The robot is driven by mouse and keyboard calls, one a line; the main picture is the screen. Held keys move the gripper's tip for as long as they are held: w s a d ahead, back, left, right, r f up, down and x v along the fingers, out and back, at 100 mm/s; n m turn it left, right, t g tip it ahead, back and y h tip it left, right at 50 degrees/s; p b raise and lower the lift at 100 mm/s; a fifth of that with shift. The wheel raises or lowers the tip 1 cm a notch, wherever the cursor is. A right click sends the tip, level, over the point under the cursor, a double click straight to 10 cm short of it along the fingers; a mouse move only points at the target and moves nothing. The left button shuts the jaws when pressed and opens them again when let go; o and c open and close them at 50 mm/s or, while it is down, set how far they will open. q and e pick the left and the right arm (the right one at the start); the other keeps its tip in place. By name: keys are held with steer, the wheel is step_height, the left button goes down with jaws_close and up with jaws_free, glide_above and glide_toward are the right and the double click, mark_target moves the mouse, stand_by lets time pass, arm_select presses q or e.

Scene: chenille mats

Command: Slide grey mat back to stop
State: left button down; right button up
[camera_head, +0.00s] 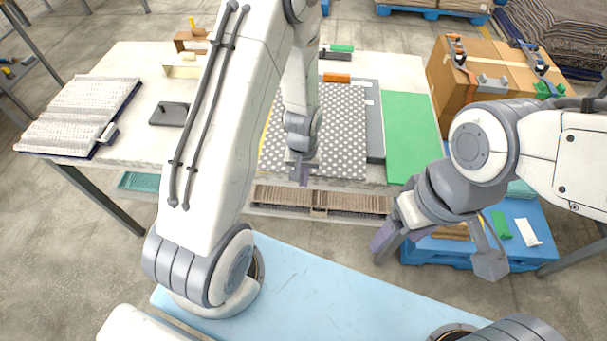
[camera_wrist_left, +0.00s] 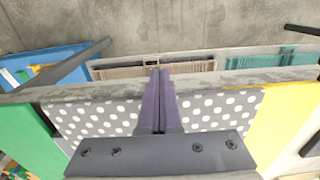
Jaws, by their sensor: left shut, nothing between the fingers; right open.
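The grey mat with white dots (camera_head: 345,135) lies flat on the table, its near edge close to the table's front edge. It also shows in the left wrist view (camera_wrist_left: 92,118), on both sides of my fingers. My left gripper (camera_head: 302,176) is shut and empty at the mat's near left part; its purple fingers (camera_wrist_left: 160,80) point towards the table's front edge. I cannot tell whether they touch the mat. My left arm hides part of the mat's left side. My right gripper (camera_head: 437,252) is open and empty, in front of the table. I cannot identify the stop for certain.
A green sheet (camera_head: 410,135) lies right of the mat, beyond a grey strip (camera_head: 374,140). An orange block (camera_head: 337,77) stands at the back. Left are a dark plate (camera_head: 169,114) and a white textured mat stack (camera_head: 80,115). A cardboard box (camera_head: 480,85) stands right.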

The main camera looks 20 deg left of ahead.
arm_select(q)
steer(key=shift+w, duration=0.25)
steer(key=shift+w+a, duration=0.3)
steer(key=shift+w, duration=0.55)
steer(key=shift+w+a, duration=0.25)
steer(key=shift+w, duration=0.55)
